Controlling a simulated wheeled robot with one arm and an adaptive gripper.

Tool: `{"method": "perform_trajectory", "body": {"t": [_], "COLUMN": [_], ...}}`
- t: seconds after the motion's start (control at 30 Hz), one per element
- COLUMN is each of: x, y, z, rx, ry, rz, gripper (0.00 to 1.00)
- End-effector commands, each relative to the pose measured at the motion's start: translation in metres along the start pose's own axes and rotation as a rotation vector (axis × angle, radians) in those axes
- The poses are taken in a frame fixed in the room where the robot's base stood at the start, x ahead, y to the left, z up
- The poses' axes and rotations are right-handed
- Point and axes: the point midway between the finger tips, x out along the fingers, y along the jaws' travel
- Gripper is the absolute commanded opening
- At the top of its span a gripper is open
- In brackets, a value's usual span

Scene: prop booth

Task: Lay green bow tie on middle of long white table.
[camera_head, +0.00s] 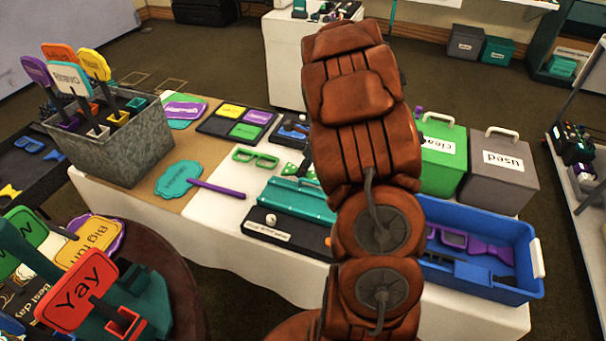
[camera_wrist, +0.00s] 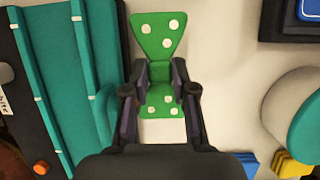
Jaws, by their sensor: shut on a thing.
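The green bow tie (camera_wrist: 157,32) has white dots and shows in the wrist view, its two wings pointing up and down. My gripper (camera_wrist: 160,73) is shut on its narrow middle. In the head view part of the bow tie (camera_head: 291,170) shows just left of my arm, which hides the gripper and the rest. The bow tie is over the long white table (camera_head: 218,236), beside a teal tray. I cannot tell whether it touches the cloth.
The teal tray (camera_head: 300,197) and green glasses (camera_head: 256,158) are left of my arm. A blue bin (camera_head: 515,291), a green box (camera_head: 441,150) and a grey box (camera_head: 497,168) stand to the right. A metal planter (camera_head: 130,150) with signs is at the left.

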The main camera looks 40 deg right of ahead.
Motion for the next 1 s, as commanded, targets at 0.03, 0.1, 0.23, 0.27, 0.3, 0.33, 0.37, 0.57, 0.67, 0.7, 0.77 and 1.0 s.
{"method": "perform_trajectory", "body": {"t": [0.03,0.1,0.23,0.27,0.3,0.33,0.37,0.57,0.67,0.7,0.77,1.0], "x": [0.006,0.014,0.026,0.026,0.027,0.026,0.026,0.028,0.028,0.028,0.028,0.027], "y": [0.001,0.002,0.002,0.002,0.001,0.001,0.001,0.001,0.001,0.001,0.001,0.001], "z": [-0.003,-0.006,-0.011,-0.011,-0.011,-0.011,-0.011,-0.011,-0.012,-0.012,-0.012,-0.011], "rx": [0.002,0.002,0.001,0.000,0.000,0.000,0.000,0.000,0.000,0.000,0.000,0.000], "ry": [0.001,-0.001,0.002,0.002,0.002,0.002,0.002,0.001,0.001,0.001,0.001,0.001], "rz": [0.004,0.006,0.004,0.004,0.003,0.002,0.002,0.003,0.002,0.002,0.002,0.002], "gripper": [0.05,0.05,0.05,0.05,0.05,0.05,0.05,0.05,0.33,0.37,0.37,0.37]}}
